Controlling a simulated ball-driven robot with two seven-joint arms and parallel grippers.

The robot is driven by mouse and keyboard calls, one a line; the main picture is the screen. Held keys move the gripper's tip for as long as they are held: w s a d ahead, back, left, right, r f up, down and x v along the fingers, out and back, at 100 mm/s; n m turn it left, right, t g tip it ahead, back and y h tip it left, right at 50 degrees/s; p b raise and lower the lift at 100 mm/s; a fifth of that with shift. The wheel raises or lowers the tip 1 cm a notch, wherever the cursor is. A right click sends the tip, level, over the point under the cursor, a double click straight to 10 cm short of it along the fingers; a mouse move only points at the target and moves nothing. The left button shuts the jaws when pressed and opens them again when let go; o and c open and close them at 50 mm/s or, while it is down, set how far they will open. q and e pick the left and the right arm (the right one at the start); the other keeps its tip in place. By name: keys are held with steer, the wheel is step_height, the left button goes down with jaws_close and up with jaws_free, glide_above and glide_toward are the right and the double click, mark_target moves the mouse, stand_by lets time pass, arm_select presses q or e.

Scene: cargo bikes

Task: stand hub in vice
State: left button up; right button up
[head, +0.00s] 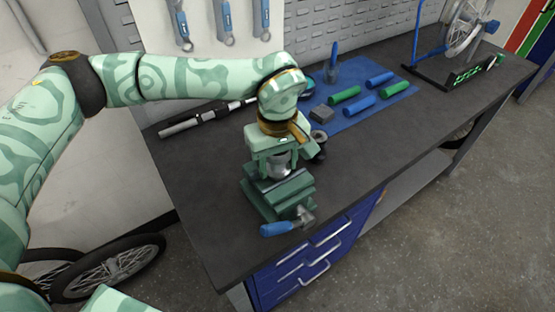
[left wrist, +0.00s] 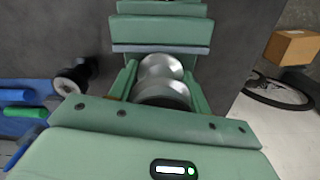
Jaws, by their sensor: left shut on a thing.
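The silver hub (head: 279,164) is held by my left gripper (head: 273,160), which is shut on it just over the bench vice. In the left wrist view the hub (left wrist: 161,82) sits between the two green fingers of my left gripper (left wrist: 162,90). The green vice (head: 282,197) stands at the front edge of the bench. Its jaws (left wrist: 160,32) show just beyond the hub in the left wrist view. I cannot tell whether the hub's lower end touches the jaws. My right gripper is not in view.
A blue-handled hammer (head: 281,228) lies in front of the vice on the dark bench (head: 400,145). A blue mat (head: 378,112) with blue and green grips lies behind. A black, silver-ended part (left wrist: 72,79) stands close beside the gripper. A wheel stand (head: 450,78) is at the far right.

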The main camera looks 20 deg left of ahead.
arm_select(q)
steer(key=shift+f, duration=0.2)
steer(key=o, duration=1.2)
